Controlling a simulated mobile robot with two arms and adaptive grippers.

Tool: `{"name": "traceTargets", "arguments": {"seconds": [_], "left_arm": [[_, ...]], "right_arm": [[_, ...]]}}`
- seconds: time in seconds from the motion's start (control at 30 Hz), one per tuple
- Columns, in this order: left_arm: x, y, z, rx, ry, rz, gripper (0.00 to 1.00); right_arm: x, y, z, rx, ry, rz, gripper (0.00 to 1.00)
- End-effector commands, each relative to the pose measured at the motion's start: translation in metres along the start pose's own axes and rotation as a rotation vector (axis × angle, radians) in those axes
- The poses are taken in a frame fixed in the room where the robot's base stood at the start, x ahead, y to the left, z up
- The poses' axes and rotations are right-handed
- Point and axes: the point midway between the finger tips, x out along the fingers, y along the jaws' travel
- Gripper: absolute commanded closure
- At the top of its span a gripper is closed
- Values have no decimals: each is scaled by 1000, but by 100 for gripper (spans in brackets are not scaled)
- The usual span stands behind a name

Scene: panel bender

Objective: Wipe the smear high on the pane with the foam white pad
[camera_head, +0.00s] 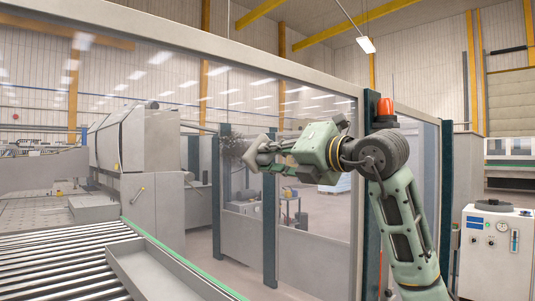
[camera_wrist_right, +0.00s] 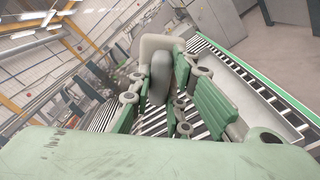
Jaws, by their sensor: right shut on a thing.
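The pane (camera_head: 300,120) is a large clear sheet in a pale frame. A dark, scribbly smear (camera_head: 230,149) is on it, left of my right gripper. My right gripper (camera_head: 275,151) is shut on the foam white pad (camera_head: 256,156), whose face is toward the smear. The pad's edge meets the smear's right side in the picture; I cannot tell whether it touches the pane. In the right wrist view the pad (camera_wrist_right: 160,43) is a pale block beyond the fingers, with a grey grip (camera_wrist_right: 160,84) between them. My left gripper is not in view.
Dark posts (camera_head: 270,225) stand along the enclosure. An orange beacon (camera_head: 385,112) is close by my right arm. A roller conveyor (camera_head: 65,265) with a metal side tray (camera_head: 160,275) lies at lower left. A white control cabinet (camera_head: 495,250) stands at right.

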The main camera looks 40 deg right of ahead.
Motion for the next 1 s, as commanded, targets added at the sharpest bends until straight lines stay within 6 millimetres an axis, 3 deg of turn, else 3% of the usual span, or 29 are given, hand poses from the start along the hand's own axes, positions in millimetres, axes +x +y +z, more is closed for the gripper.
{"name": "traceTargets", "arguments": {"seconds": [0.3, 1.0], "left_arm": [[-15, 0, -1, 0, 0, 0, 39], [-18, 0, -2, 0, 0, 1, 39]], "right_arm": [[0, 11, 10, 0, 2, -1, 100], [-2, 38, -19, -1, 4, 0, 100]]}}
